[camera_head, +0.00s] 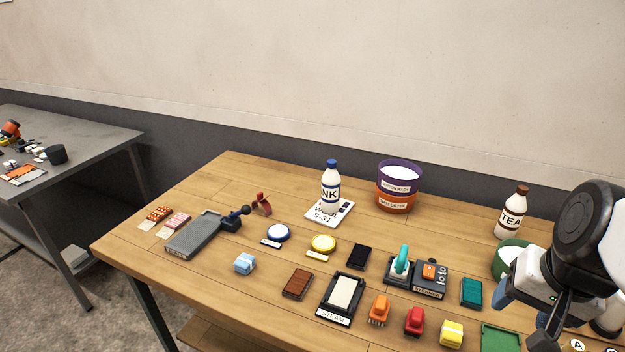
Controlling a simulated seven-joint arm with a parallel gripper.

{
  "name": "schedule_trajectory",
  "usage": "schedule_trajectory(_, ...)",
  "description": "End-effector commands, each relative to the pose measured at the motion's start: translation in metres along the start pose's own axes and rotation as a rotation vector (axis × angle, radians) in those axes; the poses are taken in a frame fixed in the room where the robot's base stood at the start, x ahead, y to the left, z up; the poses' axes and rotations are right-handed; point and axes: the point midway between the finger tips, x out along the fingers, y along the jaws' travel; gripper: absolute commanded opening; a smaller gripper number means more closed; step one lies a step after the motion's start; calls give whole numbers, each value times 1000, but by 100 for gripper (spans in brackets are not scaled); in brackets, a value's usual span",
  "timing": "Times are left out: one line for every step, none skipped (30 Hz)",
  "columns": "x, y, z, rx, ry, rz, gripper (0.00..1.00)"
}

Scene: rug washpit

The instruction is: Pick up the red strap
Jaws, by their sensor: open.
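The red strap (262,204) appears to be the small curved red piece standing near the back left of the wooden table. It is just right of a dark ball-ended handle (238,212) beside a grey flat block (193,234); I cannot tell whether they touch. My gripper (548,326) is at the lower right of the head view, far from the strap. It is open, and its fingertips are partly cut off by the frame's lower edge. I see nothing held in it.
A labelled bottle (331,190) on a white card and stacked purple and orange tubs (398,188) stand right of the strap. A blue-rimmed round dish (278,233) lies in front. Several blocks and brushes fill the table's front right. The back left corner is clear.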

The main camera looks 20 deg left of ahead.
Motion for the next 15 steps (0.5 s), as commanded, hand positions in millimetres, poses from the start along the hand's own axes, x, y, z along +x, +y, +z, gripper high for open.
schedule_trajectory(3,-11,-10,20,-12,-27,60)
schedule_trajectory(4,-18,-16,36,-17,-46,60)
schedule_trajectory(7,-28,-24,56,-26,-70,60)
schedule_trajectory(9,-35,-29,73,-31,-89,60)
schedule_trajectory(10,-42,-35,89,-38,-106,60)
schedule_trajectory(13,-52,-42,111,-47,-130,60)
schedule_trajectory(15,-59,-48,126,-54,-147,60)
schedule_trajectory(16,-67,-54,143,-62,-164,60)
schedule_trajectory(19,-76,-61,166,-72,-186,60)
schedule_trajectory(22,-84,-66,183,-81,-203,60)
schedule_trajectory(24,-92,-71,199,-89,-219,60)
schedule_trajectory(27,-102,-78,223,-100,-240,60)
schedule_trajectory(29,-110,-84,240,-108,-255,60)
schedule_trajectory(31,-117,-89,257,-117,-272,60)
schedule_trajectory(35,-128,-96,281,-129,-292,60)
